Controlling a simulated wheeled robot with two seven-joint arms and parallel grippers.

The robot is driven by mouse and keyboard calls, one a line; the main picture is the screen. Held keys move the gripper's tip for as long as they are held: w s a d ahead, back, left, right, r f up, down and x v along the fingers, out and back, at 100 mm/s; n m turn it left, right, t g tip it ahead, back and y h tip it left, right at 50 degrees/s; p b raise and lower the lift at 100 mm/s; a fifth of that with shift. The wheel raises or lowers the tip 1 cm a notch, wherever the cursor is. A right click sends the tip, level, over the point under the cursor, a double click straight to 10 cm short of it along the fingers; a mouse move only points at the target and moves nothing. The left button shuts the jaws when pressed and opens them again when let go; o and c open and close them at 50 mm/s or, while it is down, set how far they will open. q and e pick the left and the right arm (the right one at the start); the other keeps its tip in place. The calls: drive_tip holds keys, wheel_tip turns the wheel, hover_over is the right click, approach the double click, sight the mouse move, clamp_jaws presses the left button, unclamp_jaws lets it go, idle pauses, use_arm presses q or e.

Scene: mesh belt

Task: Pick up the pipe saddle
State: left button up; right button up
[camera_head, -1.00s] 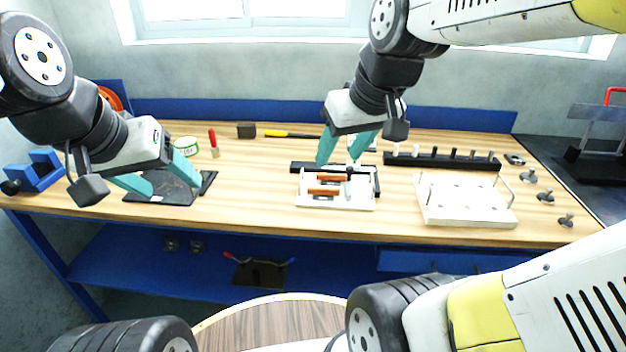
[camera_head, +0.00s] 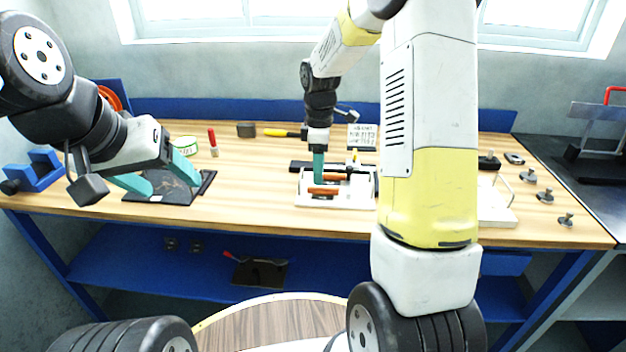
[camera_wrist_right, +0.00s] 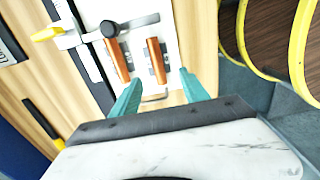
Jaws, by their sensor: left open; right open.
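A white fixture (camera_head: 335,201) stands at the middle of the bench and holds two orange-brown bars (camera_head: 323,191). The fixture also fills the middle of the right wrist view (camera_wrist_right: 178,92). I cannot tell for sure which piece is the pipe saddle. My right gripper (camera_head: 319,168) is at the fixture, pointing down. In the right wrist view its teal fingers (camera_wrist_right: 160,76) are spread and empty, with the end of one bar (camera_wrist_right: 156,60) between the tips in the picture; the height gap is unclear. My left gripper (camera_head: 171,184) is open and empty above a dark mat.
A clamp with a black knob (camera_wrist_right: 109,29) and yellow handle (camera_wrist_right: 46,34) sits by the bars. Several grey metal pieces (camera_head: 545,196) lie at the right. My right arm hides much of the white rack (camera_head: 497,208). The dark mat (camera_head: 170,198) is at left.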

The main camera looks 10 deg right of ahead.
sight(323, 191)
wheel_tip(323, 191, down, 6)
drive_tip(key=shift+w+a+f, duration=0.15)
drive_tip(key=shift+c, duration=0.4)
clamp_jaws()
